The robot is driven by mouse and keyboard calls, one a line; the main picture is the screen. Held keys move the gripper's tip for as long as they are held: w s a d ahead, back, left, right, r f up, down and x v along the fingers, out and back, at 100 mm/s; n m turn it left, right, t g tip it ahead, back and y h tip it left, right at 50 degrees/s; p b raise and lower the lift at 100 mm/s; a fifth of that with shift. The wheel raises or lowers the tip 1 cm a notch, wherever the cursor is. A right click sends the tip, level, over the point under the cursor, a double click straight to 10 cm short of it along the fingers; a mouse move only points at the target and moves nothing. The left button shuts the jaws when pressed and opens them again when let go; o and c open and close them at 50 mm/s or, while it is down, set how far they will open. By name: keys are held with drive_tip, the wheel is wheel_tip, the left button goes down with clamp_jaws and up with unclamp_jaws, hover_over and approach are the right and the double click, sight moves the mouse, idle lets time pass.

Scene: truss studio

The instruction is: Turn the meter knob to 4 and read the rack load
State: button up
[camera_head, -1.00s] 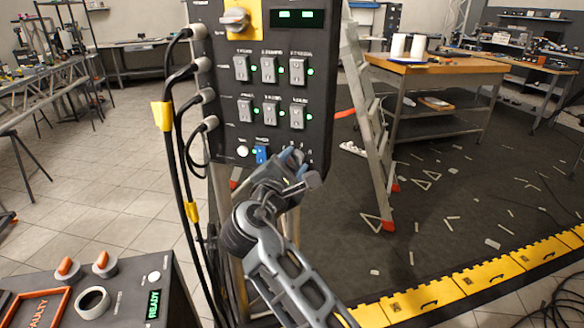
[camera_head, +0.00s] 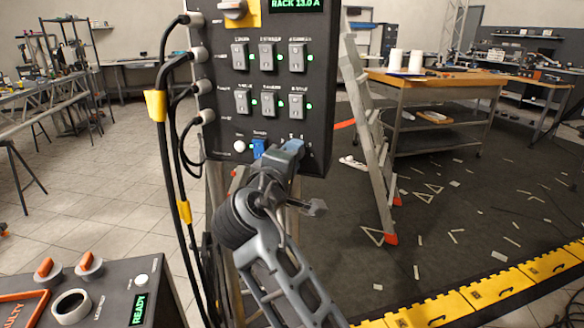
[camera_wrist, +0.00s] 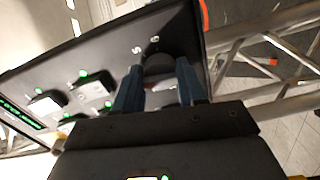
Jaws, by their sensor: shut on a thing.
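The dark panel (camera_head: 222,130) of the power box fills the upper middle of the head view. Its green display (camera_head: 297,4), cut by the top edge, reads "RACK 13.0 A". My gripper (camera_head: 285,150) is at the panel's lower right corner and mostly hides the meter knob there. In the wrist view, my gripper's two blue fingers (camera_wrist: 160,85) are shut on the dark round meter knob (camera_wrist: 160,64), one on each side. Small white marks show beside the knob; I cannot read its setting clearly.
Several grey switches (camera_head: 267,57) with green lights sit above my gripper. Black cables (camera_head: 165,130) hang at the panel's left side. A stepladder (camera_head: 370,140) stands close on the right. A console (camera_head: 110,290) showing "READY" is at lower left.

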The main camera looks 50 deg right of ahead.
drive_tip(key=shift+f+m+b, duration=0.15)
drive_tip(key=shift+m+b, duration=0.55)
drive_tip(key=shift+m, duration=0.3)
drive_tip(key=o, duration=1.1)
drive_tip(key=shift+c, duration=0.2)
drive_tip(key=v, duration=0.7)
drive_tip(key=shift+s+a+b, duration=0.15)
drive_tip(key=shift+a+b, duration=0.15)
drive_tip(key=shift+a, duration=0.1)
